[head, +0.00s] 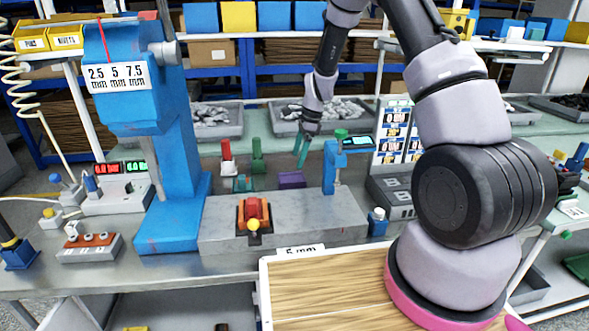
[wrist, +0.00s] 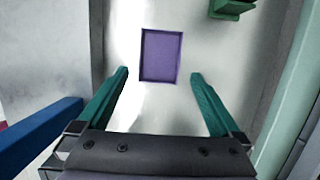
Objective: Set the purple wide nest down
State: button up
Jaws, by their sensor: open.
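The purple wide nest (head: 291,180) sits on the grey worktop just behind the long metal block. In the wrist view the purple nest (wrist: 160,54) is a flat rectangle with a thin rim, on a pale surface. My gripper (head: 302,150) is above and slightly right of it, pointing down. In the wrist view my gripper (wrist: 161,74) has its two green fingers wide apart, one on each side of the nest's near end. Nothing is held between them, and the fingers do not touch the nest.
A green part (wrist: 232,6) lies near the nest. A red upright part (head: 227,160) and a green upright part (head: 258,165) stand to its left. A blue press (head: 185,150) is at left, and a small blue stand (head: 330,170) is at right.

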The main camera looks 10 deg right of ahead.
jog(key=s+d+r+n+t, duration=0.15)
jog(key=s+r, duration=0.25)
jog(key=r, duration=0.5)
jog(key=s+d+r+n+t, duration=0.1)
jog(key=s+d+r+n, duration=0.25)
jog(key=r, duration=0.55)
jog(key=s+d+r+n+t, duration=0.15)
jog(key=s+r, duration=0.25)
jog(key=r, duration=0.5)
jog(key=s+d+r+n+t, duration=0.1)
jog(key=s+d+r+n, duration=0.1)
jog(key=s, duration=0.7)
jog(key=s+d+r+n+t+h, duration=0.1)
jog(key=s+r+n+t, duration=0.1)
jog(key=s+r+n, duration=0.3)
jog(key=s+r, duration=0.1)
jog(key=s, duration=0.3)
jog(key=shift+s+d+r, duration=0.15)
jog(key=shift+s+d, duration=0.15)
jog(key=shift+d, duration=0.05)
